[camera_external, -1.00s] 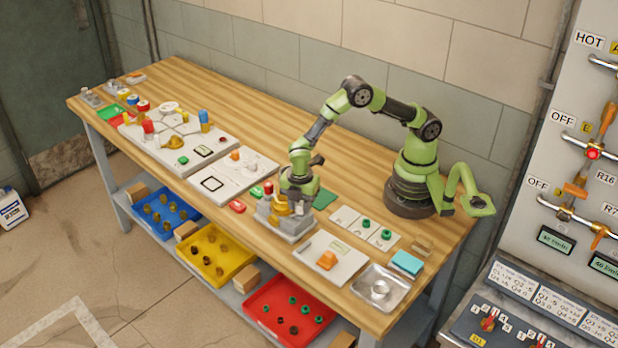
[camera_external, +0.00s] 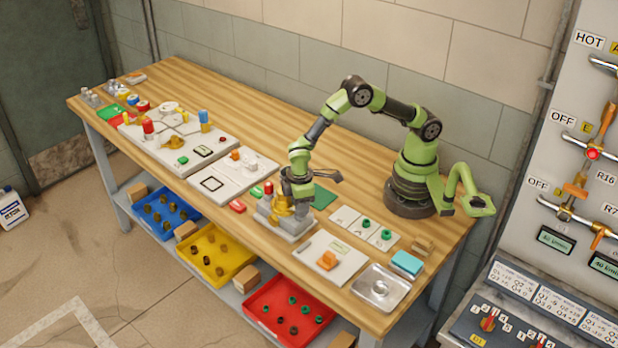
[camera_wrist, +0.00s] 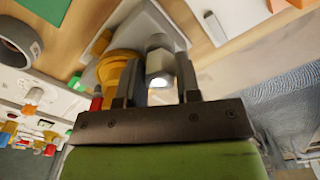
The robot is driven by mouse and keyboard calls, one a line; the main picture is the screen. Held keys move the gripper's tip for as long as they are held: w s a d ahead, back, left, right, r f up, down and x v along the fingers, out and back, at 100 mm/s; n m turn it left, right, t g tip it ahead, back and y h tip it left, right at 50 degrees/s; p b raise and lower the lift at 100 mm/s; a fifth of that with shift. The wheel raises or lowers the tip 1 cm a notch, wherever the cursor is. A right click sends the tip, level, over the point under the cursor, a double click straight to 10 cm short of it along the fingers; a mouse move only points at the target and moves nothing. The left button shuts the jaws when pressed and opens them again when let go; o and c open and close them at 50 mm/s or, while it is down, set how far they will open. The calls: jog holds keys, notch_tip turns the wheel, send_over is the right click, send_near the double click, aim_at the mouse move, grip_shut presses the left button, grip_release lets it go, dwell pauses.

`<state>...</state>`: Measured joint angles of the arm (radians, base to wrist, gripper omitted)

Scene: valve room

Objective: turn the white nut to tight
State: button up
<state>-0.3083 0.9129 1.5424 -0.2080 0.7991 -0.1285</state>
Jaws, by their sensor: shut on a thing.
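The white nut (camera_wrist: 160,62) is a pale grey-white hex piece in the wrist view, between the two dark fingers of my gripper (camera_wrist: 155,75). My gripper is shut on it. A brass-yellow fitting (camera_wrist: 117,68) sits right beside the nut, on a grey base (camera_wrist: 96,46). In the external view my gripper (camera_external: 297,192) is low over the grey fixture (camera_external: 292,232) with the yellow fitting (camera_external: 280,204) at the front of the bench. There the nut is hidden by my gripper and the fitting.
A white board with an orange block (camera_external: 327,260) and a metal tray (camera_external: 381,288) lie right of the fixture. Red and green pieces (camera_external: 262,190) lie close on its left. A green pad (camera_external: 325,197) is behind it. The bench behind the boards is mostly clear.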

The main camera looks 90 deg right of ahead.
jog(key=shift+r+m, duration=0.1)
jog(key=shift+m, duration=1.1)
jog(key=o, duration=0.6)
notch_tip(320, 180, up, 9)
jog(key=shift+w, duration=0.1)
jog(key=shift+r, duration=0.45)
